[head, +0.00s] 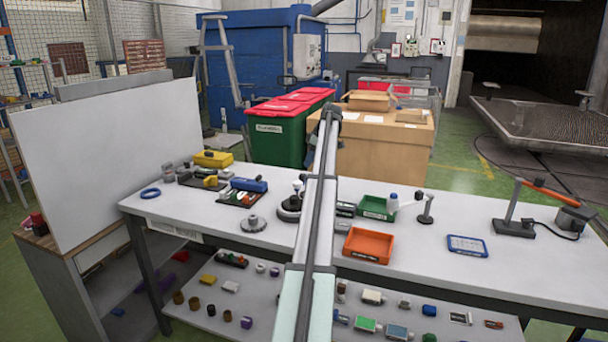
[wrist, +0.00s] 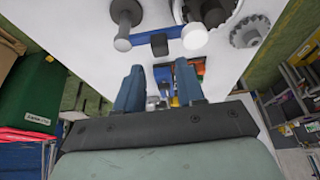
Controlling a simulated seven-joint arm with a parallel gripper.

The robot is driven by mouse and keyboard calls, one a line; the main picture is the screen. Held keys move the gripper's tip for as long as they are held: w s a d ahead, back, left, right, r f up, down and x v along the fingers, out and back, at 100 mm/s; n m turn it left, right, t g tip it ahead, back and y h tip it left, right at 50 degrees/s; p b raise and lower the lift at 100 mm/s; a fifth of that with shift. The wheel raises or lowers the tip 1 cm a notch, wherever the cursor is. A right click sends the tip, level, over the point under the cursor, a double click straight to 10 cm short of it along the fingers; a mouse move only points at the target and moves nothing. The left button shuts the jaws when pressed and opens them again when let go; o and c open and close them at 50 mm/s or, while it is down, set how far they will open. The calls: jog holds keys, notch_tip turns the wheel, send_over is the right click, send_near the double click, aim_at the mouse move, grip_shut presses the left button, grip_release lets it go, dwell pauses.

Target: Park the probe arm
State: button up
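In the wrist view the probe arm (wrist: 159,45) is a short bar with a dark block at mid-length. One end joins a dark post (wrist: 125,14) with a grey cap; the other bears a white knob (wrist: 194,36) beside the dark round turntable (wrist: 218,8). In the head view the turntable (head: 287,213) shows left of my arm, a small white-topped piece (head: 298,186) above it; my arm seems to hide the post. My gripper (wrist: 159,72) has its dark blue fingers parted with nothing between them, short of the bar in the picture. My arm hides the fingertips in the head view.
A toothed grey disc (head: 252,223) lies left of the turntable. A parts tray (head: 225,198) stands farther left. An orange tray (head: 367,246), a green tray (head: 376,211) and a small stand (head: 426,212) are on the right.

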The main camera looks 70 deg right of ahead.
aim_at(303, 174)
jog(key=x, duration=0.7)
jog(key=shift+w+f, duration=0.15)
jog(key=shift+f, duration=0.05)
grip_shut()
dwell(0.4)
